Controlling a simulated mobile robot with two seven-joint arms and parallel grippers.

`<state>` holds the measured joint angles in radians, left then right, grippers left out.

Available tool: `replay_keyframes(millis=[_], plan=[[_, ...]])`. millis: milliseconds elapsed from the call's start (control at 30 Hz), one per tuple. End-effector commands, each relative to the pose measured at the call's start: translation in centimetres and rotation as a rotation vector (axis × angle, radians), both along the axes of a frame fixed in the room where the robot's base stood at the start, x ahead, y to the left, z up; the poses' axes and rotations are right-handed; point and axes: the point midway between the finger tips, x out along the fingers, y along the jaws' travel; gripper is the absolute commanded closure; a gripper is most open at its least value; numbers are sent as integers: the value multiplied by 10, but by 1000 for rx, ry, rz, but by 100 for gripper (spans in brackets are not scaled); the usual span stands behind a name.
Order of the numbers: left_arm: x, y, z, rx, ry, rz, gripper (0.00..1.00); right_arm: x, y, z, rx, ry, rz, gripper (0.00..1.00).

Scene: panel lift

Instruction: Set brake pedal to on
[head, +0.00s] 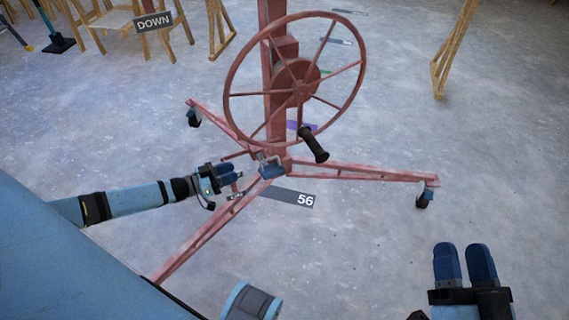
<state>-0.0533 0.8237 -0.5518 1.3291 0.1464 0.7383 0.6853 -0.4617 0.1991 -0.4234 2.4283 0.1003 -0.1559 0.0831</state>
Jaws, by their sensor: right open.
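The red panel lift stands in the middle of the head view, with a large spoked wheel (302,88) on its post. My right gripper (464,262) is open and empty at the lower right, far from the pedal.
The lift's red legs (365,176) spread over the floor on caster wheels (423,197). A black crank handle (313,143) sticks out from the wheel. Wooden sawhorses (452,50) stand at the back.

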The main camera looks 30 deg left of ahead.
Motion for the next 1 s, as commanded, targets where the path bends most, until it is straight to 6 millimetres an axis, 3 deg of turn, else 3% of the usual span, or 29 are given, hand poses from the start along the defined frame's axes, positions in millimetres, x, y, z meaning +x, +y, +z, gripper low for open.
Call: replay_keyframes(millis=[600,1000], plan=[[92,-70,-1,0,-1,0,64,4,4,-47,-65,128,39,52],[105,-80,1,0,0,1,64,4,5,-52,-78,150,47,52]])
